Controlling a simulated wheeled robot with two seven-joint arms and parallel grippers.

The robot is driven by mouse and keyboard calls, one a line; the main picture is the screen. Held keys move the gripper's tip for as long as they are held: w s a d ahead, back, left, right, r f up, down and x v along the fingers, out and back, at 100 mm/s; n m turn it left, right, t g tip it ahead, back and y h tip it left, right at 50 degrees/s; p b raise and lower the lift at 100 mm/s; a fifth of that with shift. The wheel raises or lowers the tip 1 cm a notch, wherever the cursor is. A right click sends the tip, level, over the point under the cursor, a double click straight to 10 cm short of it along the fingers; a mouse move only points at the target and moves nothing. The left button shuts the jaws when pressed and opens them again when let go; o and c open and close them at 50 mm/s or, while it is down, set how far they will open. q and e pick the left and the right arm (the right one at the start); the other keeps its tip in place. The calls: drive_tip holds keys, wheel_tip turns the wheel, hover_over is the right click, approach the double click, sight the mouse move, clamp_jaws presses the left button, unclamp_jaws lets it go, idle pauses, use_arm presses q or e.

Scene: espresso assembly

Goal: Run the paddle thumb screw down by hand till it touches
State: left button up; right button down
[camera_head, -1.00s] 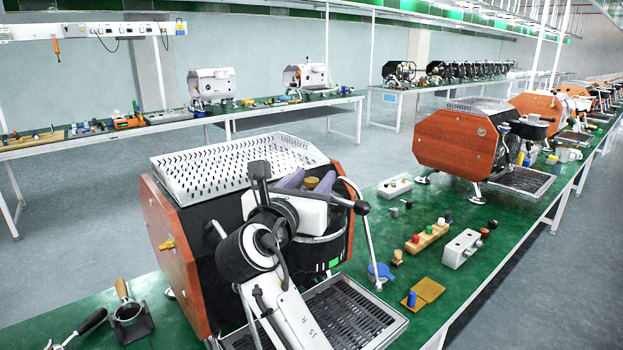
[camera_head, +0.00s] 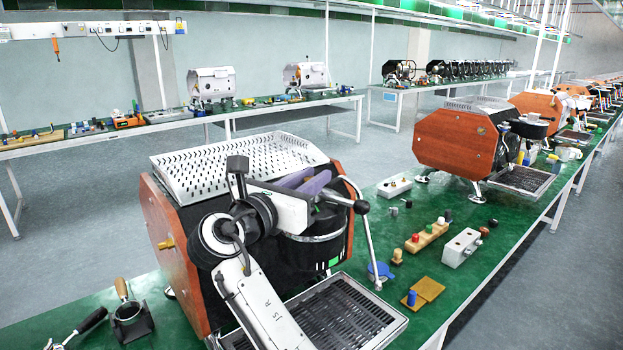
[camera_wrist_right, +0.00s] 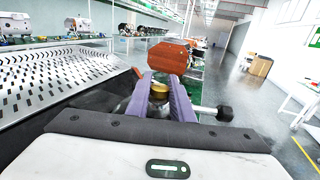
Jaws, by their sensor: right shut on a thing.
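The espresso machine (camera_head: 175,235) with orange side panels stands on the green bench at front. My right gripper (camera_head: 318,184), with purple fingers, is over the top of its black group head (camera_head: 318,240). In the right wrist view the fingers (camera_wrist_right: 158,93) are on either side of a round brass screw head (camera_wrist_right: 159,87), which I take as the paddle thumb screw; they are shut on it. In the head view the screw is hidden behind the gripper. The paddle's black knob (camera_head: 361,207) sticks out to the right; it also shows in the right wrist view (camera_wrist_right: 224,113). My left gripper is out of view.
The perforated top tray (camera_head: 235,165) lies close beside my gripper. A drip tray (camera_head: 345,315) is below. A steam wand (camera_head: 371,245) hangs at right. Small parts and a wooden block (camera_head: 427,236) lie on the bench, and a portafilter (camera_head: 128,318) stands at front left.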

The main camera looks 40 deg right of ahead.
drive_tip(key=m+g, duration=0.2)
drive_tip(key=g, duration=0.1)
drive_tip(key=m+g+h, duration=0.1)
drive_tip(key=m+g, duration=0.1)
drive_tip(key=g, duration=0.2)
drive_tip(key=shift+m+h, duration=0.3)
drive_tip(key=shift+m, duration=0.1)
drive_tip(key=shift+m+g, duration=1)
drive_tip(key=shift+g, duration=0.8)
drive_tip(key=shift+f+m+g+b, duration=0.1)
drive_tip(key=shift+m+g+b, duration=0.2)
drive_tip(key=shift+m+g, duration=0.45)
drive_tip(key=c, duration=1.5)
unclamp_jaws()
drive_tip(key=shift+c, duration=0.2)
drive_tip(key=shift+a, duration=0.1)
